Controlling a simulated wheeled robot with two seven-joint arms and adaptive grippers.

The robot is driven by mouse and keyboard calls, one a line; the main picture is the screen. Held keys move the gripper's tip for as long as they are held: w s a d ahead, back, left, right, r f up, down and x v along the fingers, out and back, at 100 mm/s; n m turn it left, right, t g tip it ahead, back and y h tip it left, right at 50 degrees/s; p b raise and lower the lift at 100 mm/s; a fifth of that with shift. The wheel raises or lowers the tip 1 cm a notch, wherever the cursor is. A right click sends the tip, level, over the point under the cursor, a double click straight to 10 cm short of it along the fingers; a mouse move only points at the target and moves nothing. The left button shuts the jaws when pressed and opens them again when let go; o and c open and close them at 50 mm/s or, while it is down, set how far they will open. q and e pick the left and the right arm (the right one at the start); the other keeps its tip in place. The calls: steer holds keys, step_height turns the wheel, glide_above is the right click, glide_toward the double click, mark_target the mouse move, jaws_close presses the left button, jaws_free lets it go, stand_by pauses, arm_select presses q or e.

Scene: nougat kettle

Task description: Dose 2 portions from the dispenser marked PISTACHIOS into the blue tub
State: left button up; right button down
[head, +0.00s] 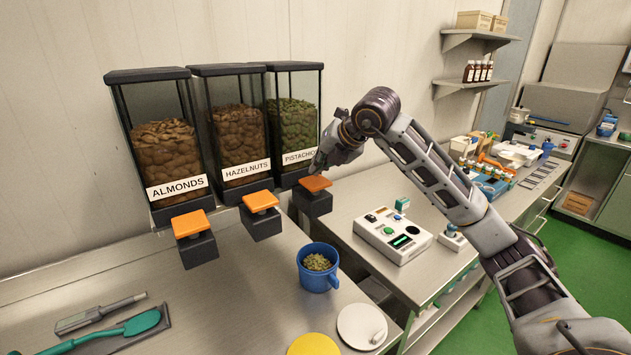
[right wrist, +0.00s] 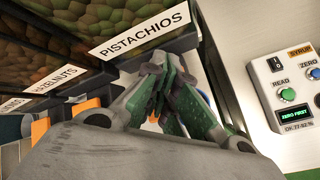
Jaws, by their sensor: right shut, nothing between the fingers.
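The PISTACHIOS dispenser (head: 294,112) is the rightmost of three clear bins and holds green nuts. Its orange paddle (head: 315,184) sits on a dark spout block below the label. The blue tub (head: 318,270) stands on the steel counter below and in front of that spout, with some greenish nuts inside. My right gripper (head: 318,165) is just above the orange paddle, fingers shut and empty. In the right wrist view its fingers (right wrist: 162,85) are together below the PISTACHIOS label (right wrist: 143,38); I cannot tell whether they touch the paddle. My left gripper is not in view.
The ALMONDS (head: 160,140) and HAZELNUTS (head: 238,135) dispensers stand to the left. A white lid (head: 361,326), a yellow disc (head: 313,345) and a teal spatula (head: 140,322) lie in front.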

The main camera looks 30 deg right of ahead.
mark_target(319, 179)
steer(key=shift+r+p, duration=1.75)
steer(key=shift+r, duration=0.75)
stand_by(0.9)
